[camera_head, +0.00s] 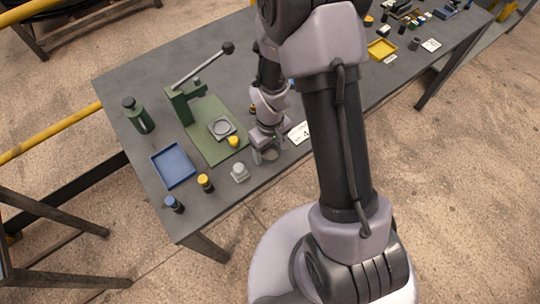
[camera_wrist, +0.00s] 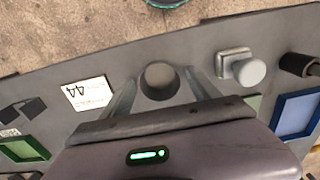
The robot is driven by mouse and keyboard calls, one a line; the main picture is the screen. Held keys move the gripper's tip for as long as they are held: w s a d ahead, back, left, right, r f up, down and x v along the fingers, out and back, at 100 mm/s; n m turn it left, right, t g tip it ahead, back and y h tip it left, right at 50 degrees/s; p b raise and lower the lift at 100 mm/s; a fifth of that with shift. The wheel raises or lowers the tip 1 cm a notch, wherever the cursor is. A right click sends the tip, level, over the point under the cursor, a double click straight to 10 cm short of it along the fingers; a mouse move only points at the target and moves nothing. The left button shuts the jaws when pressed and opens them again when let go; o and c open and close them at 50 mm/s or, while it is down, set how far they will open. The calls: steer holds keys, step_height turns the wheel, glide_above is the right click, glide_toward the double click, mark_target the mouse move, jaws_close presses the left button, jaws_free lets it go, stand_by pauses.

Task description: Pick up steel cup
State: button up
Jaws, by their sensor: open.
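A grey round cup, which looks like the steel cup (camera_wrist: 160,94), stands on the dark table in the wrist view, its round opening facing the camera. My gripper (camera_wrist: 161,88) is open, with one finger on each side of the cup. I cannot tell whether either finger touches it. In the head view my gripper (camera_head: 266,154) is low over the table's front edge, and the cup there is small and partly hidden by the fingers.
A silver block with a round knob (camera_head: 240,173) stands close by, also in the wrist view (camera_wrist: 243,67). A numbered white card (camera_head: 300,132) lies on the other side. Yellow-topped pieces (camera_head: 205,183), a blue tray (camera_head: 182,174) and a green lever press (camera_head: 180,107) are farther left.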

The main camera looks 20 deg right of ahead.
steer(key=shift+r, duration=0.1)
steer(key=c, duration=1.4)
